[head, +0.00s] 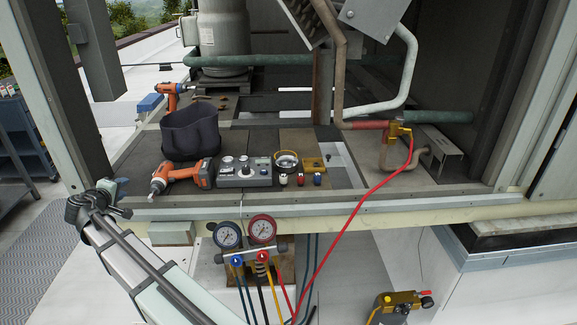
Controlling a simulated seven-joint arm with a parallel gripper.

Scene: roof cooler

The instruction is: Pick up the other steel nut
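I cannot pick out a steel nut for certain in the head view; any nut here is too small to tell or hidden. A round yellow-rimmed dish (287,161) sits on the deck, and its contents are too small to make out. Small brownish pieces (224,101) lie farther back, near the rear drill, and I cannot tell what they are. My arm reaches up from the bottom to the left front edge of the deck. My gripper (118,198) is at that edge, left of the front orange drill (181,175) and well away from the dish. Its fingers are too small to read.
A black tool bag (190,130) stands behind the front drill. A grey control box (245,172) sits between drill and dish. Another orange drill (175,95) is behind. Pressure gauges (245,233) hang below the front ledge. A red hose (348,225) crosses the opening at right.

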